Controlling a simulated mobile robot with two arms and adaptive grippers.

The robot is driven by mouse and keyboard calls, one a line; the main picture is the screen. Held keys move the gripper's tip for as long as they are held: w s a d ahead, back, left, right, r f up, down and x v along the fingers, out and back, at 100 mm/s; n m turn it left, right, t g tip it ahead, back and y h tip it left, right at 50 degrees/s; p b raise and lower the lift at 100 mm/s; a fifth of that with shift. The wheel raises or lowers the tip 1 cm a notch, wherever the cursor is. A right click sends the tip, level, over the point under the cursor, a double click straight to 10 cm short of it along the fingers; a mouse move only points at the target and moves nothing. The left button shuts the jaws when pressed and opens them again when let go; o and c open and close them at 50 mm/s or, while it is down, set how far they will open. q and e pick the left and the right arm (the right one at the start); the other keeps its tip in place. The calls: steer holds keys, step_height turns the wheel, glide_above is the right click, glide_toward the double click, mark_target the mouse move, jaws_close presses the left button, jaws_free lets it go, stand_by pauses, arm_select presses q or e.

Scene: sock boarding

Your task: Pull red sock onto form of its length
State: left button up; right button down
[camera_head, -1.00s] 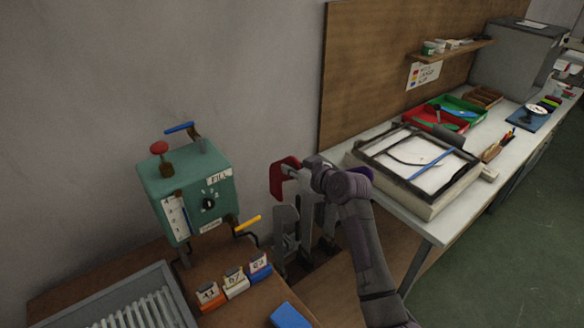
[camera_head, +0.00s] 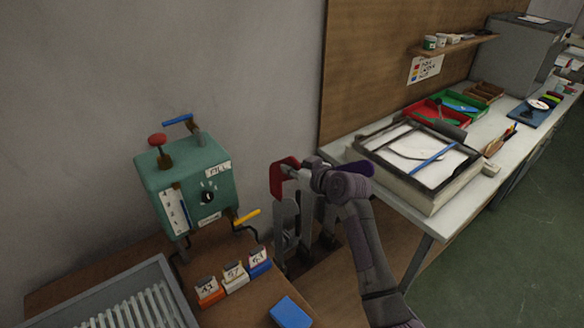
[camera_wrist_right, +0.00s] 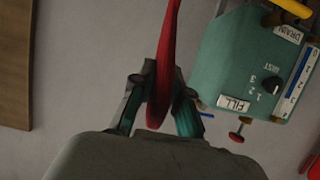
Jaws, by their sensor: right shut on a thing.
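The red sock (camera_head: 281,178) hangs in my right gripper (camera_head: 300,172), just above the upright grey forms. In the right wrist view the red sock (camera_wrist_right: 167,45) is a long narrow strip between the two fingers of my right gripper (camera_wrist_right: 160,95), which is shut on it. Several flat grey forms stand in a row below and behind the gripper; the nearest form (camera_head: 285,225) is under the sock. My gripper and arm partly hide the others. I cannot tell whether the sock touches a form. My left gripper is not in view.
A green machine (camera_head: 187,190) with levers and a dial stands left of the forms. Small numbered blocks (camera_head: 234,276), a blue block (camera_head: 291,312) and a grey ribbed tray (camera_head: 128,300) lie in front. A white bench (camera_head: 440,222) holding a framed screen is on the right.

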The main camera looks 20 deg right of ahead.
mark_target(292, 207)
steer(key=shift+f+b, duration=5.45)
steer(key=shift+f, duration=2)
steer(key=c, duration=1.1)
jaws_free()
steer(key=shift+s+r, duration=0.1)
steer(key=v, duration=1.2)
